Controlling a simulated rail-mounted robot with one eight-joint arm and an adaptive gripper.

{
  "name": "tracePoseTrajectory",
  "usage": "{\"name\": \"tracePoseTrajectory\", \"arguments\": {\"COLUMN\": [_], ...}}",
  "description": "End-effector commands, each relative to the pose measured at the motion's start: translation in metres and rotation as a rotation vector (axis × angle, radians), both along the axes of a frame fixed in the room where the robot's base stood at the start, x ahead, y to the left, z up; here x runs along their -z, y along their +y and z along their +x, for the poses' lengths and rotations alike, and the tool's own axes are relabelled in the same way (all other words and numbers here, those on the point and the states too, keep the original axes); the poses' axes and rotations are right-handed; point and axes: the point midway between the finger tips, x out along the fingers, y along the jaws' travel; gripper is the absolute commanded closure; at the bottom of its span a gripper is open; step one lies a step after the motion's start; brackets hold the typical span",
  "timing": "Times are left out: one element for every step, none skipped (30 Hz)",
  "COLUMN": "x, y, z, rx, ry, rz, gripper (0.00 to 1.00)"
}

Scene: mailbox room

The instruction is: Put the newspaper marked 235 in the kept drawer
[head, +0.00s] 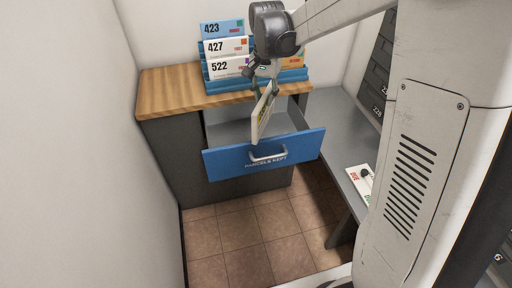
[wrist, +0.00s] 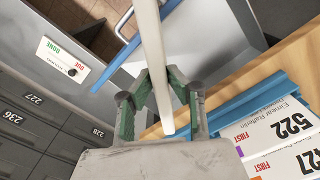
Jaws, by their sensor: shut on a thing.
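My gripper (head: 267,86) is shut on a thin pale newspaper (head: 262,118), which hangs upright and nearly edge-on. No number can be read on it from here. In the wrist view the newspaper (wrist: 151,40) stands between the two green-padded fingers of my gripper (wrist: 157,92). The kept drawer (head: 225,163) has a blue front with a grey handle and the words PARCELS KEPT. It is pulled open, and its grey inside looks empty where visible. The newspaper is over the drawer opening, its lower end close behind the front; I cannot tell whether it touches.
A blue rack (head: 292,76) with mail marked 423, 427 and 522 stands on the wooden cabinet top (head: 165,92). A grey table (head: 335,128) with a DUE/DONE card (head: 361,182) is to the right. Numbered mailboxes (wrist: 28,115) line the wall.

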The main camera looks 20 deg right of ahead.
Motion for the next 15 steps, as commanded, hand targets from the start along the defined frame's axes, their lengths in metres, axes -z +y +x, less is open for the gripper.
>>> {"name": "tracePoseTrajectory", "arguments": {"x": [0.006,0.008,0.009,0.01,0.011,0.012,0.012,0.011,0.011,0.01,0.01,0.01,0.01,0.01,0.01], "y": [0.0,0.0,0.0,0.0,0.0,0.0,0.0,0.0,0.0,0.0,-0.001,-0.001,-0.001,-0.001,-0.001], "z": [0.009,0.014,0.021,0.026,0.033,0.041,0.046,0.049,0.053,0.055,0.058,0.061,0.063,0.066,0.069], "rx": [-0.006,-0.006,-0.003,0.003,0.017,0.05,0.079,0.109,0.147,0.178,0.209,0.252,0.287,0.323,0.375], "ry": [0.0,0.0,0.0,0.0,0.0,0.0,0.0,0.0,0.0,0.0,0.0,0.0,0.0,0.0,0.0], "rz": [0.0,0.0,0.0,0.0,0.0,0.0,0.0,0.0,0.0,0.0,0.0,0.0,0.0,0.0,0.0], "gripper": [1.0,1.0,1.0,1.0,1.0,1.0,1.0,1.0,1.0,1.0,1.0,1.0,1.0,1.0,1.0]}}
